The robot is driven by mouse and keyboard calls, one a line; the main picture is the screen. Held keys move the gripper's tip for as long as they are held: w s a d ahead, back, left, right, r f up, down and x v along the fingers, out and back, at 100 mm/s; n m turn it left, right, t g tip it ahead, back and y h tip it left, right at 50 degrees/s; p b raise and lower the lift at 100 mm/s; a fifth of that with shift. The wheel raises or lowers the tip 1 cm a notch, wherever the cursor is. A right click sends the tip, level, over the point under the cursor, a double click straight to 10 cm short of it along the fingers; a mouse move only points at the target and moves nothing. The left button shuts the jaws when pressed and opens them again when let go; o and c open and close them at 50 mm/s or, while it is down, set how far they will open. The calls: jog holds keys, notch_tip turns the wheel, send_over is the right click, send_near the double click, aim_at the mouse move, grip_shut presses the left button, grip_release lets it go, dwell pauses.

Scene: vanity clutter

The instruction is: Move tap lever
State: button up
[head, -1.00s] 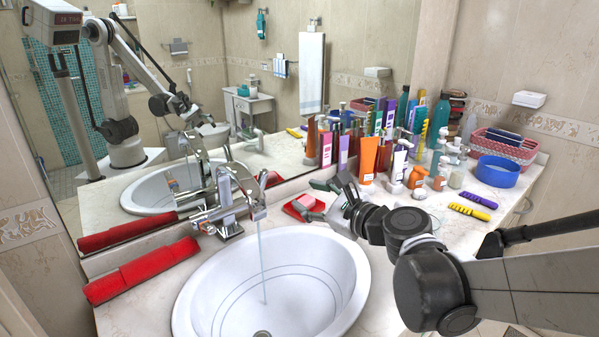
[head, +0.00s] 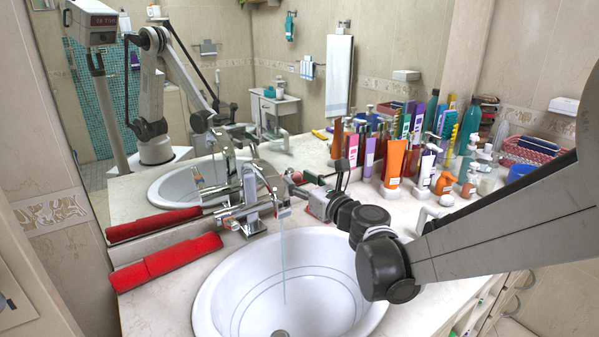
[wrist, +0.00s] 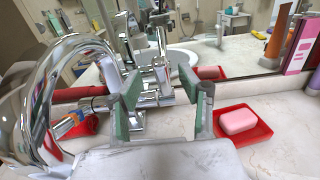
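The chrome tap (head: 252,208) stands behind the white basin (head: 208,292), and a thin stream of water (head: 284,260) falls from its spout. A lever-like chrome part with blue and orange marks (head: 228,211) sticks out to the tap's left; these marks also show in the wrist view (wrist: 68,124). My gripper (head: 292,186) is just right of the tap, partly hidden by its own wrist. In the wrist view, my gripper (wrist: 168,92) has its green-padded fingers apart. Chrome tap parts show behind and between them; contact cannot be told. The curved spout (wrist: 45,95) fills the left side, close to the camera.
A pink soap (wrist: 238,121) lies in a red dish (wrist: 258,132) right of my fingers. A red rolled towel (head: 165,262) lies left of the basin. Several bottles and tubes (head: 395,162) crowd the counter at right. The mirror (head: 225,70) stands close behind the tap.

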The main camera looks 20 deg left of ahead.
aim_at(292, 174)
jog(key=x, duration=0.5)
jog(key=shift+w+a, duration=0.2)
jog(key=shift+a, duration=0.05)
grip_shut()
